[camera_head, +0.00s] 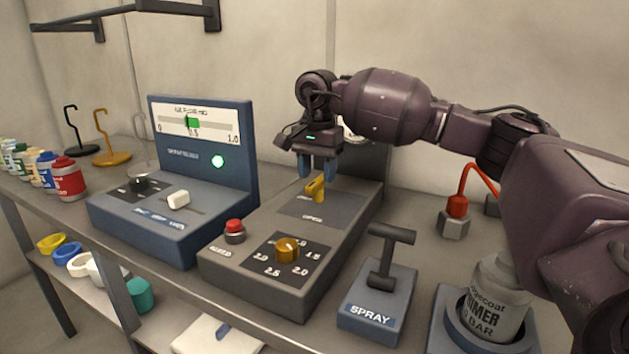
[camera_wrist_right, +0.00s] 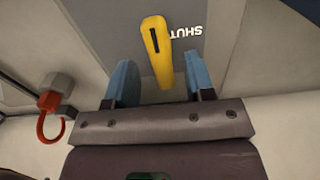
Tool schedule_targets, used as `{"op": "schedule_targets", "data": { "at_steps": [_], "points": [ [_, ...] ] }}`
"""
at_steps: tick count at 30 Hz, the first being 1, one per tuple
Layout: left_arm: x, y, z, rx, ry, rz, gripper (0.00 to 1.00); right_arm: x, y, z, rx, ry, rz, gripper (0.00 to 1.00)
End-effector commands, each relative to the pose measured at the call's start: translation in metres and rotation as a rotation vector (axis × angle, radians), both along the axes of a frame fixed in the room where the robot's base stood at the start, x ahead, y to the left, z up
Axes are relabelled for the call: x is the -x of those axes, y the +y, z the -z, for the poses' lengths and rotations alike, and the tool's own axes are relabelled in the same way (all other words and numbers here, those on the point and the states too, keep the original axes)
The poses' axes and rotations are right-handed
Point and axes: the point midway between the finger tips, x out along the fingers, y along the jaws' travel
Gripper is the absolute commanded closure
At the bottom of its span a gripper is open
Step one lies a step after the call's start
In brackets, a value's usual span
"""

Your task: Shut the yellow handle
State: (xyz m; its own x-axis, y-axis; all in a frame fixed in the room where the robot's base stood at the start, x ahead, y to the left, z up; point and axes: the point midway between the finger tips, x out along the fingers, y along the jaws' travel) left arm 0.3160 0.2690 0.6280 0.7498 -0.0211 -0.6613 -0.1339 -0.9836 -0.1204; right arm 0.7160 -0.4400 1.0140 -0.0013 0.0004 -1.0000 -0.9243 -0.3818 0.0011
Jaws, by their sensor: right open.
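The yellow handle (camera_head: 315,189) sits on top of the grey control box (camera_head: 345,232), close to a label reading OPEN. In the right wrist view the yellow handle (camera_wrist_right: 157,50) lies lengthwise with a dark slot in it, and a label reading SHUT is just beside it. My right gripper (camera_head: 318,168) is over the far end of the handle with its blue fingers pointing down. In the right wrist view my right gripper (camera_wrist_right: 160,84) is open, with one finger on each side of the handle's line and clear gaps to it. My left gripper is out of view.
The same box carries a red button (camera_head: 234,230) and an orange dial (camera_head: 287,249). A blue gauge console (camera_head: 205,140) stands to the left. A SPRAY lever (camera_head: 388,262) and a primer can (camera_head: 497,300) stand to the right, the can below my arm.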

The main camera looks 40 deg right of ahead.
Motion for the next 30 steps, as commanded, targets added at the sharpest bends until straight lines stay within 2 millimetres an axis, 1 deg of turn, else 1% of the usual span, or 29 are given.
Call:
{"op": "schedule_targets", "data": {
  "at_steps": [1,6,15,16,25,26,30],
  "points": [
    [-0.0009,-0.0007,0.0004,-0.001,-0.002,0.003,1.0,0.0,-0.0002,0.0079,0.002,0.004,0.0,0.51],
    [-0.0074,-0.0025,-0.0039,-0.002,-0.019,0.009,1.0,0.0,0.0,0.0164,0.0,0.0,0.0,0.51],
    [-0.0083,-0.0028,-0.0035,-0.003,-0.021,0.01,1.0,0.0002,0.0001,0.0171,0.001,-0.001,0.0,0.51],
    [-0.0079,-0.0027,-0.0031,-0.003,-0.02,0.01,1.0,0.0002,0.0001,0.0171,0.001,-0.001,0.0,0.53],
    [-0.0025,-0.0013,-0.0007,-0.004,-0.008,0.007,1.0,0.0002,0.0001,0.0172,0.0,-0.001,0.0,0.99],
    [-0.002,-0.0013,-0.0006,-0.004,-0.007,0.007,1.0,0.0002,0.0001,0.0172,0.0,-0.001,0.0,1.0],
    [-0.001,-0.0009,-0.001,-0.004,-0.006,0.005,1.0,0.0003,0.0001,0.0168,0.0,-0.001,0.006,1.0]
  ]
}}
